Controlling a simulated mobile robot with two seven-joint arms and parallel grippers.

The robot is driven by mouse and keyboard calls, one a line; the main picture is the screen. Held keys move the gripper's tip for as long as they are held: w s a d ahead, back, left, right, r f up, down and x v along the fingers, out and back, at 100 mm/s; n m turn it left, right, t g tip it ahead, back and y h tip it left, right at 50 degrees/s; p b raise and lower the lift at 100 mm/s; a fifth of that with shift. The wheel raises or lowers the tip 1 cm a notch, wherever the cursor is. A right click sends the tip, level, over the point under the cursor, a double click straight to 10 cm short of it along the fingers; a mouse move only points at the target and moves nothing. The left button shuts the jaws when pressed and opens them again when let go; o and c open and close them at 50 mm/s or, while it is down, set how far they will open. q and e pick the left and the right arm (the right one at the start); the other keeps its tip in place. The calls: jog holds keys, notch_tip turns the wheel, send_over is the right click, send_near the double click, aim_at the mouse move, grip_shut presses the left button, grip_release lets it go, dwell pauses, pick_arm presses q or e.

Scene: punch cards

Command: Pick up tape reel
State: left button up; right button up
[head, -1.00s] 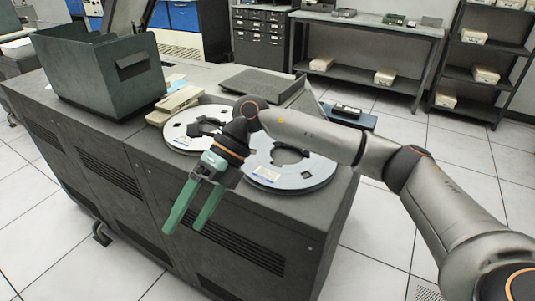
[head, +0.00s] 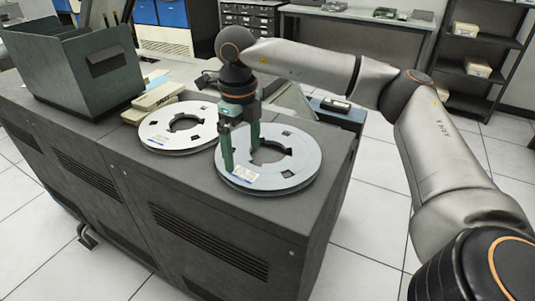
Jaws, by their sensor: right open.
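Two pale grey tape reels lie flat on top of the dark grey cabinet (head: 130,158). The right tape reel (head: 296,172) is near the cabinet's right end. The left tape reel (head: 160,131) lies just beside it, a little farther back. My right gripper (head: 241,166) points down over the left part of the right reel. Its two green fingers are apart with nothing held, one at the reel's left rim and one by its centre hole. Whether the fingertips touch the reel I cannot tell. My left gripper is not in view.
A dark open bin (head: 85,65) stands on the cabinet's left part. A beige device (head: 158,95) sits behind the left reel. A dark tray with a small black item (head: 338,106) is behind the right reel. Shelves (head: 480,65) stand at the back right.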

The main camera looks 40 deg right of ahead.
aim_at(245, 173)
jog(key=shift+d+f, duration=0.1)
jog(key=shift+f, duration=2.9)
jog(key=shift+w+r+p, duration=0.1)
jog(key=shift+r+p, duration=0.05)
jog(key=shift+p, duration=0.15)
grip_shut()
